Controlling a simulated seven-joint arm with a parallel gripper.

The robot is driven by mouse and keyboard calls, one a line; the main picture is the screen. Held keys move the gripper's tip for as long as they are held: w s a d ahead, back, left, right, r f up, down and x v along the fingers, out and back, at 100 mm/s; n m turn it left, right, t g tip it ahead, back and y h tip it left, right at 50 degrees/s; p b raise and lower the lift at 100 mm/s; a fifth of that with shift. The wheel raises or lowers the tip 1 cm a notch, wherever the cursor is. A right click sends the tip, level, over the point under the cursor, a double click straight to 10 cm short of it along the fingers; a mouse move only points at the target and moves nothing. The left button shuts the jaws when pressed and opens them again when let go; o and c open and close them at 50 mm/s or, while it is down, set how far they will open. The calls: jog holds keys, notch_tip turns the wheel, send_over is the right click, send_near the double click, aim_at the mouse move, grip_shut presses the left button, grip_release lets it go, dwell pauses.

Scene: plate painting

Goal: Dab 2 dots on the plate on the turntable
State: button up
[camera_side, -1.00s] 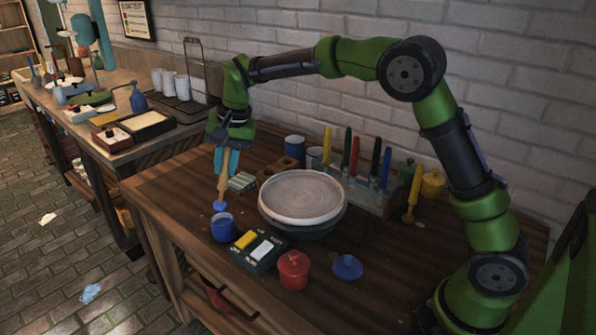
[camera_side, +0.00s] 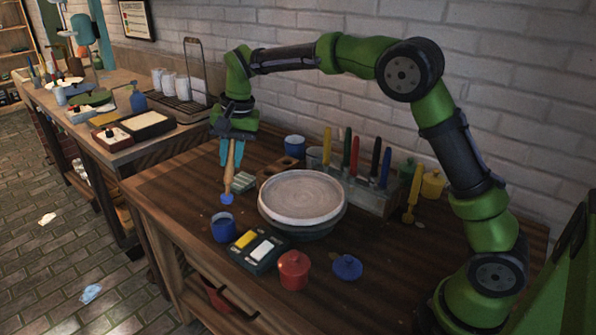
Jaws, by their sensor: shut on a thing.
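My gripper (camera_side: 231,152) is shut on a wooden-handled dabbing tool (camera_side: 229,172) with a blue tip pointing down. The tip is just above and beside the rim of an open blue pot (camera_side: 223,228), apart from it. The pale grey plate (camera_side: 300,190) lies on the dark turntable (camera_side: 330,226) to the right of the tool. I see no clear dots on the plate from here. A blue lid (camera_side: 347,266) lies on the table at the front right.
A red lidded pot (camera_side: 293,270) and a box with a yellow and a white switch (camera_side: 257,247) stand in front of the turntable. Behind it a rack (camera_side: 370,198) holds several coloured-handled tools. A yellow tool (camera_side: 413,195) stands at the right. The table's left front is clear.

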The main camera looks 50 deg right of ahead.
jog(key=s+d+r+g+h, duration=0.1)
jog(key=s+d+r, duration=0.1)
jog(key=s+d, duration=0.55)
jog(key=s+d+r+g, duration=0.1)
jog(key=s+d+r, duration=0.2)
jog(key=s+d, duration=0.45)
notch_tip(320, 180, down, 6)
jog(key=shift+a+f, duration=0.2)
jog(key=shift+a, duration=0.15)
jog(key=shift+f, duration=0.6)
dwell(1.3)
notch_tip(320, 180, up, 7)
dwell(0.8)
dwell(0.7)
